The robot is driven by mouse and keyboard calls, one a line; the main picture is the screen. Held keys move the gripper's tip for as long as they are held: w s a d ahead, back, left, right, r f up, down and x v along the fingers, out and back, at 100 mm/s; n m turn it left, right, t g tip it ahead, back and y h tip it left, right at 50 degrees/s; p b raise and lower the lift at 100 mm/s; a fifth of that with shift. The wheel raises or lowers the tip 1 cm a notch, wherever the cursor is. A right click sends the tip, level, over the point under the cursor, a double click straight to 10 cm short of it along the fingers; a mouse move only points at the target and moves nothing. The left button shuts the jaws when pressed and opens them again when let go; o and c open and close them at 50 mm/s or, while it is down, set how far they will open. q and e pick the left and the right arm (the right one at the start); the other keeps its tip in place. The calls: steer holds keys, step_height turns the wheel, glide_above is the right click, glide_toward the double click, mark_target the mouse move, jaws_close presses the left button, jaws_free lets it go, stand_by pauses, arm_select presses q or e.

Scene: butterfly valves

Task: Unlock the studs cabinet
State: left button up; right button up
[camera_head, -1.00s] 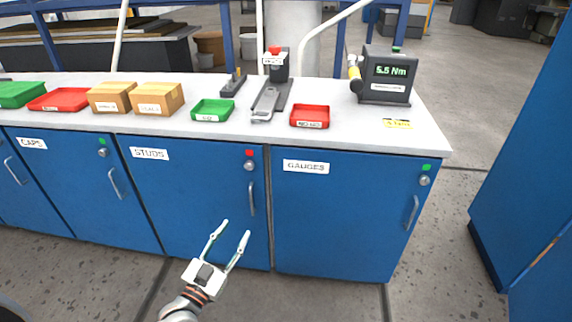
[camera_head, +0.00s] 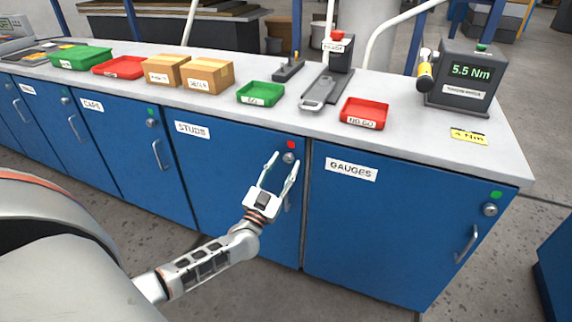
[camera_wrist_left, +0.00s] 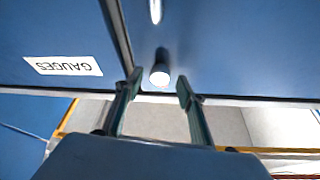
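The studs cabinet (camera_head: 222,190) has a blue door, a white STUDS label (camera_head: 192,130) and a red square indicator (camera_head: 291,144) at its upper right. Its round silver lock knob (camera_head: 289,157) is just below the indicator. The door handle is partly hidden behind my gripper. My left gripper (camera_head: 284,160) is open, with its fingertips at the knob's height. In the left wrist view, the knob (camera_wrist_left: 160,75) shows between the two open fingertips (camera_wrist_left: 159,78), with gaps on both sides. I cannot tell how far the fingers reach past it. My right gripper is not in view.
The gauges cabinet (camera_head: 400,220) is to the right, with a green indicator (camera_head: 496,195). The caps cabinet (camera_head: 125,150) is to the left, also green. The worktop (camera_head: 330,128) above holds trays, boxes and a 5.5 Nm tester (camera_head: 465,78). Floor in front is clear.

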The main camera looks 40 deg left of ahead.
arm_select(q)
steer(key=shift+w+r, duration=0.1)
steer(key=shift+w, duration=0.2)
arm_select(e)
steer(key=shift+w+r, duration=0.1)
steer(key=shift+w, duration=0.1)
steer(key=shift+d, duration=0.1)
arm_select(q)
steer(key=c, duration=1.1)
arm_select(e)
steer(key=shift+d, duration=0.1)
